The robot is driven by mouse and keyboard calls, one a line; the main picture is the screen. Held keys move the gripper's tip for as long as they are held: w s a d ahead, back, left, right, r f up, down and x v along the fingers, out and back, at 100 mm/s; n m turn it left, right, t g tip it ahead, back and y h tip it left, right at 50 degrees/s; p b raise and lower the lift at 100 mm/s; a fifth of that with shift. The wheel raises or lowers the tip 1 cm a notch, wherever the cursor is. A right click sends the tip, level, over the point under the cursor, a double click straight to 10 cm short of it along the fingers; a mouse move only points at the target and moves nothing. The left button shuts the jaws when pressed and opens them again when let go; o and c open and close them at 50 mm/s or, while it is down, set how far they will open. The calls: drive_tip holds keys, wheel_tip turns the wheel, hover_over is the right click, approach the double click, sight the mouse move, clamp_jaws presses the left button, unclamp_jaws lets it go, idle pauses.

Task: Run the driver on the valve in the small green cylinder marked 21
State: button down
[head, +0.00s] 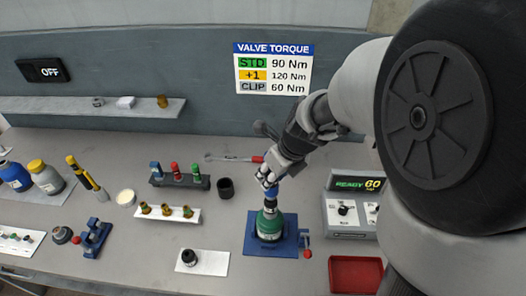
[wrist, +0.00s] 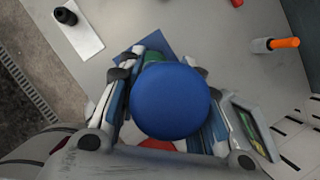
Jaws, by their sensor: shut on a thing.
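My gripper (head: 268,184) is shut on a blue driver (head: 271,194), gripping it from above. In the wrist view the driver's round blue top (wrist: 171,101) fills the space between the fingers. The driver stands over the top of a small green cylinder (head: 269,224), which is upright in a blue clamp base (head: 253,244). A sliver of green cylinder shows behind the driver in the wrist view (wrist: 154,57). The number on the cylinder is not legible. The valve and the driver's lower tip are hidden, so I cannot tell whether they are engaged.
A control box reads READY 60 (head: 357,184) at right, with a red tray (head: 355,273) in front. A wall sign (head: 273,68) lists CLIP 60 Nm. A tool rack (head: 180,180), black cup (head: 226,188) and white mat (head: 213,263) stand to the left.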

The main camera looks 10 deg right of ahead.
drive_tip(key=shift+f, duration=0.3)
drive_tip(key=shift+r, duration=0.1)
idle(0.5)
drive_tip(key=shift+s+f+p, duration=0.2)
drive_tip(key=shift+f+p, duration=0.2)
drive_tip(key=shift+p, duration=0.4)
idle(0.8)
drive_tip(key=shift+w+r+p, duration=0.15)
drive_tip(key=shift+r+p, duration=0.25)
drive_tip(key=shift+p, duration=0.6)
idle(0.3)
idle(0.4)
drive_tip(key=shift+r+p, duration=0.25)
drive_tip(key=shift+p, duration=1.2)
idle(0.7)
drive_tip(key=shift+r, duration=0.1)
wheel_tip(320, 180, up, 6)
drive_tip(key=p, duration=0.6)
drive_tip(key=shift+w+p, duration=0.1)
drive_tip(key=shift+p, duration=0.2)
idle(0.4)
